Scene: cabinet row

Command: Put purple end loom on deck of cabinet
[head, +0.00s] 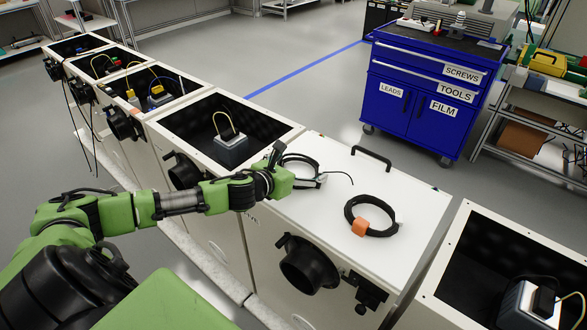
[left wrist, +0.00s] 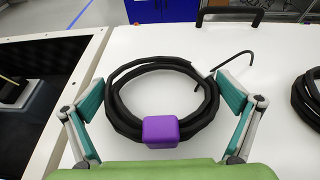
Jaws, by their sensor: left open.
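The purple end loom is a coiled black cable (left wrist: 124,116) with a purple block (left wrist: 160,131) on its near side. It appears to rest on the white deck (head: 330,225) of the closed cabinet. In the head view the coil (head: 309,157) shows just beyond my left gripper (head: 298,168), and its purple block is hidden. My left gripper is open, with one finger on each side of the coil in the left wrist view (left wrist: 164,98). A gap to the fingers is hard to judge. My right gripper is not in view.
A black coil with an orange end (head: 360,226) lies to the right on the same deck. A black handle (head: 371,157) stands at the deck's back edge. Open cabinets (head: 180,112) lie left and right. A blue tool cart (head: 425,88) stands behind.

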